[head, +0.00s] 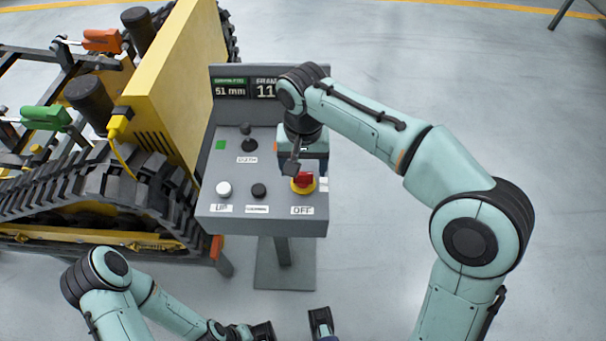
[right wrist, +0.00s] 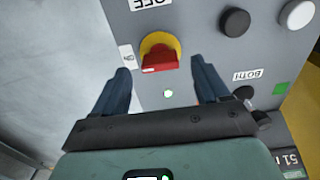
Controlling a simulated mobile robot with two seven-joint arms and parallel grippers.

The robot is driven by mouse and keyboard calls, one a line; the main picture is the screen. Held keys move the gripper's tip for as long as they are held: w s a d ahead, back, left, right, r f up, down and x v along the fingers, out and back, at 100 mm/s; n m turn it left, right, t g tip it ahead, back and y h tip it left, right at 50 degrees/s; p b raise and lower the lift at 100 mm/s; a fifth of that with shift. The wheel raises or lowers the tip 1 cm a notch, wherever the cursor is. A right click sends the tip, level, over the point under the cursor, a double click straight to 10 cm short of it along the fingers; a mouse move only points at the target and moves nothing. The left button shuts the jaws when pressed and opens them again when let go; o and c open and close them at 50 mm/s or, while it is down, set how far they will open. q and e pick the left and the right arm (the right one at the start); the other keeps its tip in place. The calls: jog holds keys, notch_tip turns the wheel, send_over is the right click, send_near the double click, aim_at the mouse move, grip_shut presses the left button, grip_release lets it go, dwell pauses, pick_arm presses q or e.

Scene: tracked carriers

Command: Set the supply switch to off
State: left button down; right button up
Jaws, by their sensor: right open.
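The supply switch (head: 306,179) is a red handle on a round yellow base, at the lower right of the grey console's sloping panel. An OFF label (head: 302,210) sits at its front edge side. I cannot tell exactly which mark the handle points to. The switch (right wrist: 160,55) is also clear in the right wrist view. My right gripper (right wrist: 162,78) is open, with its dark blue fingers apart and the switch showing beyond and between them, not gripped. In the head view it hangs over the switch. My left gripper (head: 290,328) is partly cut off at the bottom edge.
The grey console (head: 218,190) also bears a white button (head: 224,188), a black button (head: 259,190), a black knob (head: 249,144) and a display (head: 231,88). A yellow tracked carrier (head: 165,75) stands close at left. The floor at right is clear.

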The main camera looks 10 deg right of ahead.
aim_at(303, 173)
pick_arm(q)
jog(key=shift+w+f, duration=0.15)
jog(key=shift+f, duration=0.1)
pick_arm(e)
jog(key=shift+f, duration=1.7)
jog(key=c, duration=1.1)
jog(key=shift+o, duration=0.2)
